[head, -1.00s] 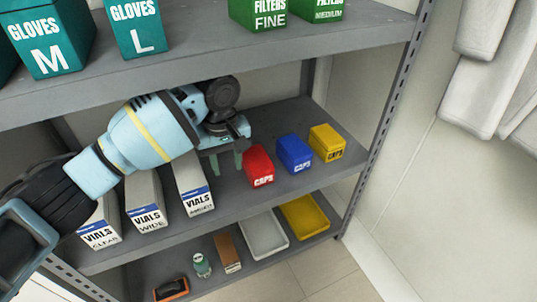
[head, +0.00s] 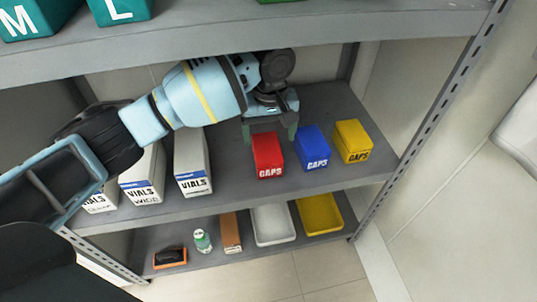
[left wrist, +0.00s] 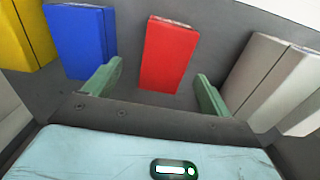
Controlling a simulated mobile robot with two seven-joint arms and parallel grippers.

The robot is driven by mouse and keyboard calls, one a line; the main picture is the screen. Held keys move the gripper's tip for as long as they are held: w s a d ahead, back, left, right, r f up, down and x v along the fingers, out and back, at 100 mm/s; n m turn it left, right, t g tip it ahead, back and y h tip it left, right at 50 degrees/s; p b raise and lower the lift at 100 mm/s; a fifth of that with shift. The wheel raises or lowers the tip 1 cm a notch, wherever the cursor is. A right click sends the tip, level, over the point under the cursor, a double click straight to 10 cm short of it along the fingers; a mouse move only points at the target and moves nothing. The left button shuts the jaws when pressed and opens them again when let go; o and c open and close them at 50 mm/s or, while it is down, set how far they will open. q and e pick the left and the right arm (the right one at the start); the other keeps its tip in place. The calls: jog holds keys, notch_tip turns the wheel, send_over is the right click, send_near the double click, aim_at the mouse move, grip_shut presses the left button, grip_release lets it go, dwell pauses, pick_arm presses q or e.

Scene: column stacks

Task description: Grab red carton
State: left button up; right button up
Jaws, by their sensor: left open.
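The red carton (head: 268,156), lettered CAPS, stands on the middle shelf, left of the blue carton (head: 313,149). My left gripper (head: 270,133) is open above and behind the red carton, with its two green fingers pointing down. In the left wrist view the red carton (left wrist: 169,53) shows between the two fingers of the left gripper (left wrist: 158,85), beyond their tips. No contact shows. The blue carton (left wrist: 81,42) lies just outside one finger in that view. My right gripper is not seen.
A yellow carton (head: 352,141) stands right of the blue one. White vials boxes (head: 192,165) stand to the left. The upper shelf (head: 330,55) is close above my arm. The bottom shelf holds a white tray (head: 273,225) and a yellow tray (head: 320,214).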

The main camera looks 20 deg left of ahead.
aim_at(267, 146)
pick_arm(q)
jog(key=shift+s+a+f+b, duration=0.15)
jog(key=shift+f+b, duration=0.65)
jog(key=shift+f, duration=0.6)
jog(key=shift+s+a+f+b, duration=0.15)
jog(key=shift+f+b, duration=0.6)
jog(key=shift+f, duration=0.6)
jog(key=shift+w+r, duration=0.1)
jog(key=shift+r, duration=0.05)
jog(key=c, duration=1.1)
